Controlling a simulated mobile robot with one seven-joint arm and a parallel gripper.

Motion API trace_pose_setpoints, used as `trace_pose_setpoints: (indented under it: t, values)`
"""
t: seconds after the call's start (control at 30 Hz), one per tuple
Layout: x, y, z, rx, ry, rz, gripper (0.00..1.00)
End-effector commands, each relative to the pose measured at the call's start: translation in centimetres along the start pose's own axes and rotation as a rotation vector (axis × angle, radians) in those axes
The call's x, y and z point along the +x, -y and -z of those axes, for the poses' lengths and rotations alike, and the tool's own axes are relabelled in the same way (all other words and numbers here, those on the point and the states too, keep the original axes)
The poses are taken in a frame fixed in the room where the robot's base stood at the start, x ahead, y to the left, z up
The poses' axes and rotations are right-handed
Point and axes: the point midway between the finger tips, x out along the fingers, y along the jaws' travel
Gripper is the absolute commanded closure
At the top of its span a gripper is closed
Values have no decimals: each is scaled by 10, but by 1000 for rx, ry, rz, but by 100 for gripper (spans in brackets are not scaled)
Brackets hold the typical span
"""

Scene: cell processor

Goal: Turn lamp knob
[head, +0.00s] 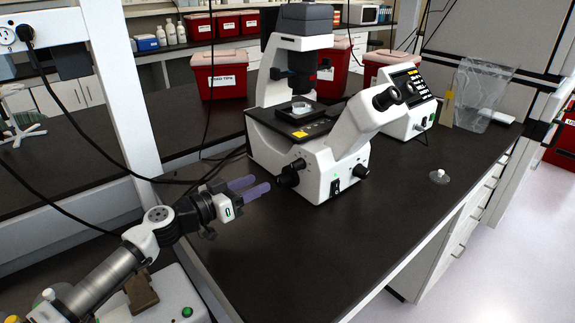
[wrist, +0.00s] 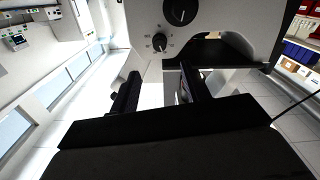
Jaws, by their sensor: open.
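A white and black microscope (head: 325,165) stands on the dark bench. In the wrist view its white side (wrist: 225,20) carries a large black knob (wrist: 180,11) and, below it to the left, a smaller knob (wrist: 159,42) with a printed scale around it. The smaller one looks like the lamp knob; I cannot make it out in the head view. My gripper (head: 253,187) is open and empty, with its fingers pointing at the microscope's left side, apart from it. In the wrist view the smaller knob shows just beyond the gap between my fingertips (wrist: 161,72).
Black focus knobs (head: 287,177) stick out from the microscope on my gripper's side. A white control box (head: 408,105) stands behind it. A small clear dish (head: 439,176) lies to the right. The front of the bench (head: 290,250) is clear. Black cables hang at the left.

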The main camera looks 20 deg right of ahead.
Motion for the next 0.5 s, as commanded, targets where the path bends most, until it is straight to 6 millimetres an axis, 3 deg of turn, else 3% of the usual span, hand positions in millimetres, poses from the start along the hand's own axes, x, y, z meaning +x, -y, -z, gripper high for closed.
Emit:
trace_pose_setpoints:
  t: [0.3, 0.5]
  values:
    - [70, -2, 4, 0, -1, -5, 53]
    - [101, -2, 3, 0, -2, -3, 53]
